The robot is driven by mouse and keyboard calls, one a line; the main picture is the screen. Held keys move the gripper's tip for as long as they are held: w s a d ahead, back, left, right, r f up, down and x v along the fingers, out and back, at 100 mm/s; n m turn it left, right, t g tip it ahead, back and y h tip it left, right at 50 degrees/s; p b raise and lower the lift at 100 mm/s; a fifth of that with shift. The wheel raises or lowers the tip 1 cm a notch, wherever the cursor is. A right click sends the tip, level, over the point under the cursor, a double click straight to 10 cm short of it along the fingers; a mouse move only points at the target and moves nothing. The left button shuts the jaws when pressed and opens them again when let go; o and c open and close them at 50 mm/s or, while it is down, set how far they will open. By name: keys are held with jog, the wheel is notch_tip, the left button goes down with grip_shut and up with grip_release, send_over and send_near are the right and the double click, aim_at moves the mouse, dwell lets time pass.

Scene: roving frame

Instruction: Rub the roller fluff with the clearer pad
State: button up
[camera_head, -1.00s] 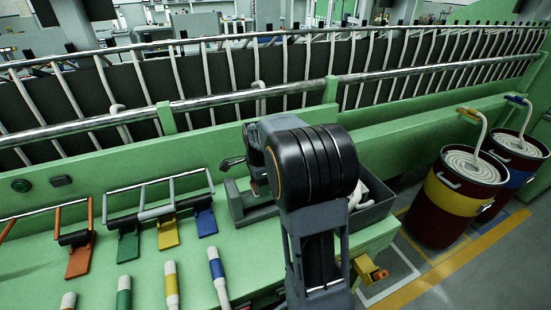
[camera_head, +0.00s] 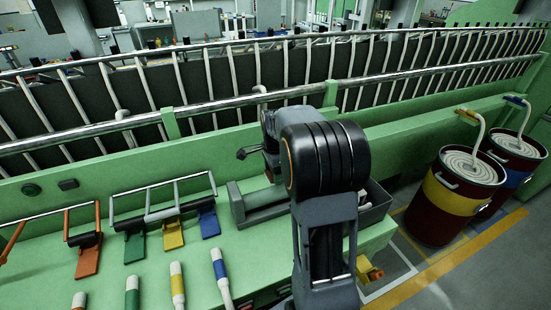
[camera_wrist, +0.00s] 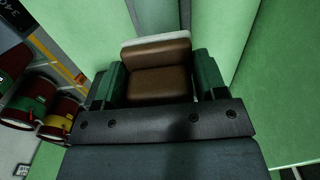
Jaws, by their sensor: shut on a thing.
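In the wrist view the clearer pad (camera_wrist: 158,79), a brown block with a pale strip along its far edge, sits between the dark green fingers of my gripper (camera_wrist: 157,76). My gripper is shut on it. In the head view my arm covers most of the gripper, which hangs over the green bench near a grey holder (camera_head: 237,208). I cannot make out fluff on any roller for certain.
Chrome rails (camera_head: 232,98) and a row of white rovings run along the machine behind the bench. A grey bin (camera_head: 380,208) stands right of my arm. Coloured-band pegs (camera_head: 177,283) stand in front. Roving cans (camera_head: 450,192) stand on the floor at right.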

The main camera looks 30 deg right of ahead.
jog(key=shift+r, duration=1.75)
